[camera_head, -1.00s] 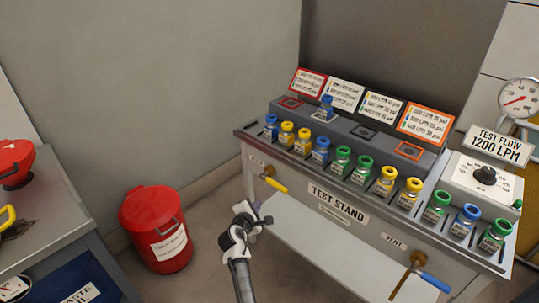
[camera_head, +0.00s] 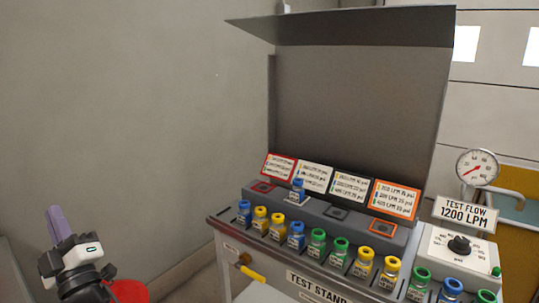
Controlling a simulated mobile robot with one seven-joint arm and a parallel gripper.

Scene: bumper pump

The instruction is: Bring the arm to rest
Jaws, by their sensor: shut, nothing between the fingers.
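My gripper (camera_head: 59,224) shows at the lower left of the head view, with its purple fingers pointing up and closed together. Nothing is held between them. The wrist behind it is white and black, and the rest of the arm is out of frame below. The gripper appears in front of the bare grey wall, well left of the test stand (camera_head: 225,223), and touches nothing that I can see.
The test stand holds a row of blue, yellow and green capped bottles (camera_head: 297,231), with one blue-capped bottle (camera_head: 298,186) on the raised ledge. A yellow-handled valve (camera_head: 252,273) is on its front. A red bin (camera_head: 130,290) is partly visible beside my wrist. A gauge (camera_head: 477,167) stands right.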

